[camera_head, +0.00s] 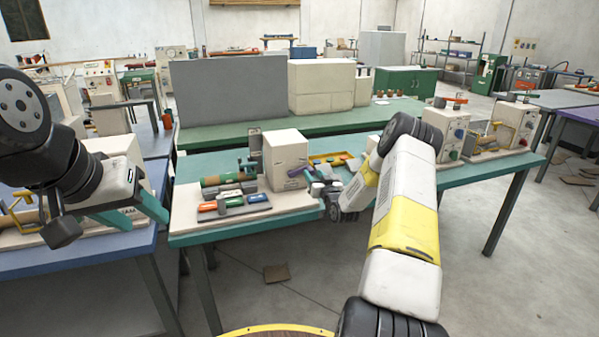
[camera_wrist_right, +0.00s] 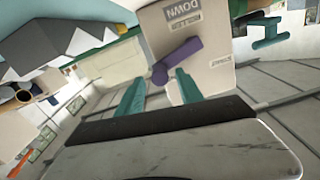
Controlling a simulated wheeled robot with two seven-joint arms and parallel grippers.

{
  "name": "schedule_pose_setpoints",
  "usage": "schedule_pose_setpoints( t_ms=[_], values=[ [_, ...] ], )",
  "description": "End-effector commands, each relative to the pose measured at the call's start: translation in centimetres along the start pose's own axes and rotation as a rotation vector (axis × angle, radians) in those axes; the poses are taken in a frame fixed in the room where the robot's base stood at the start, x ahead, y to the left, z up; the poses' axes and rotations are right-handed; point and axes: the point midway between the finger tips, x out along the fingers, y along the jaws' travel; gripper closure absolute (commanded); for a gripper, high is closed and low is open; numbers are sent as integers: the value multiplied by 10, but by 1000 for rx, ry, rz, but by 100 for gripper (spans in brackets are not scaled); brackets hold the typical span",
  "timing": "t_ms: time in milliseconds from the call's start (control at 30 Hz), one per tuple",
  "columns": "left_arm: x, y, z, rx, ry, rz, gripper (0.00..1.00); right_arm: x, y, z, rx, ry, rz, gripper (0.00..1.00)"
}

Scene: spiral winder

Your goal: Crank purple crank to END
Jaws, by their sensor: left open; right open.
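The purple crank (camera_head: 297,172) is on the side of a white box (camera_head: 285,152) standing on the teal table. In the right wrist view the purple crank (camera_wrist_right: 178,61) lies slanted across the box face, under a label reading DOWN. My right gripper (camera_head: 318,188) is close to the box's right side. In its wrist view the open teal fingers (camera_wrist_right: 158,88) point at the crank, with its lower knob end just beyond the gap between the tips. Whether they touch it I cannot tell. My left gripper (camera_head: 135,213) is open and empty at the left, away from the box. No END mark is readable.
More white machines (camera_head: 447,130) stand at the table's right end. My right forearm covers the middle of the table.

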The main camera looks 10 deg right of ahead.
Motion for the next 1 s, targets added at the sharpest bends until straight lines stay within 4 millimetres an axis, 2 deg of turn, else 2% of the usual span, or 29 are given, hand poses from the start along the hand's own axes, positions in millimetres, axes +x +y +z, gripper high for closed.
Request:
schedule_pose_setpoints(
  t_ms=[133,433,467,667,700,1000],
  values=[
    [0,0,0,0,0,0,52,14,-1,0,1,0,0,56],
    [0,0,0,0,0,0,52,18,0,0,1,-1,0,56],
    [0,0,0,0,0,0,52,18,0,0,1,-1,0,58],
    [0,0,0,0,0,0,52,17,0,0,0,-1,0,98],
    [0,0,0,0,0,0,52,17,0,0,0,-1,0,100],
    [0,0,0,0,0,0,52,17,0,0,0,-1,0,100]
  ],
)
